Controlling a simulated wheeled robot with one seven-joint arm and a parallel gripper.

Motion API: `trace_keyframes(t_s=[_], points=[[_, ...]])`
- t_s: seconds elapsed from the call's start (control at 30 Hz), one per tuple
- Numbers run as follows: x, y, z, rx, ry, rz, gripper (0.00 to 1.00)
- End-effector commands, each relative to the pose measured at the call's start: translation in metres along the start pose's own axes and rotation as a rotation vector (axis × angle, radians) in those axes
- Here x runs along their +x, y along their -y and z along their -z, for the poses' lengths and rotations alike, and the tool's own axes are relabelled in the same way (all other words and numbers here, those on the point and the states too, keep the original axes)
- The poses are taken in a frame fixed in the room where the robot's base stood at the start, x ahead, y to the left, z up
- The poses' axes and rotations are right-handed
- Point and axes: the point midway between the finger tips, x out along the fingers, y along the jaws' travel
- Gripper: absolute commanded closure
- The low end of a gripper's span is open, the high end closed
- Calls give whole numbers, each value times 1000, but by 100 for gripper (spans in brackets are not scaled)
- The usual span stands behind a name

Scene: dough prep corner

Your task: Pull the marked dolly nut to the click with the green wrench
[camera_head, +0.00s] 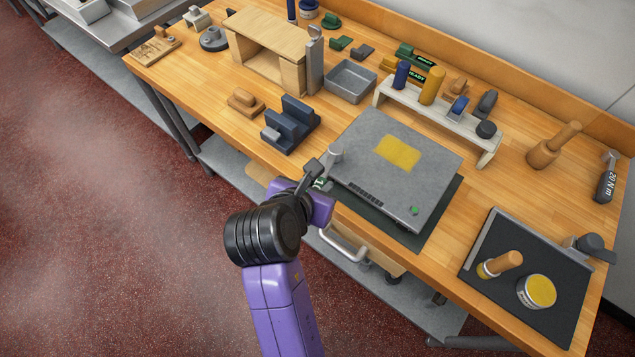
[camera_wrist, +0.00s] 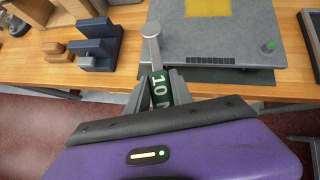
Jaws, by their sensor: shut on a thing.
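My gripper (camera_head: 318,184) is shut on the green wrench (camera_head: 321,183) at the near left edge of a grey plate-topped unit (camera_head: 375,185), probably the dolly. In the wrist view, the fingers (camera_wrist: 161,90) close around the green band (camera_wrist: 159,88), marked "10" and partly hidden. The plate has a yellow patch (camera_head: 398,153) and a small green light (camera_head: 414,210).
A wrench marked "20 N m" (camera_head: 606,181) lies at the far right. A dark block fixture (camera_head: 290,125) stands left of the plate and a white rack (camera_head: 445,118) behind it. A dark tray (camera_head: 487,228) is at right. A drawer handle (camera_head: 343,247) juts out below my gripper.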

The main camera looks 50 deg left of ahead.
Motion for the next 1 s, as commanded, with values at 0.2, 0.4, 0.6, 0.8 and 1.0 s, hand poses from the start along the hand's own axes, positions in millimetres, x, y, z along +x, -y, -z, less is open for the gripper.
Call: trace_keyframes(t_s=[0.2,0.4,0.6,0.8,1.0], points=[[5,0,5,0,1,1,100],[12,0,11,1,1,1,100],[13,-1,13,3,2,3,100],[13,-12,11,66,2,68,100],[15,-25,10,152,1,154,100]])
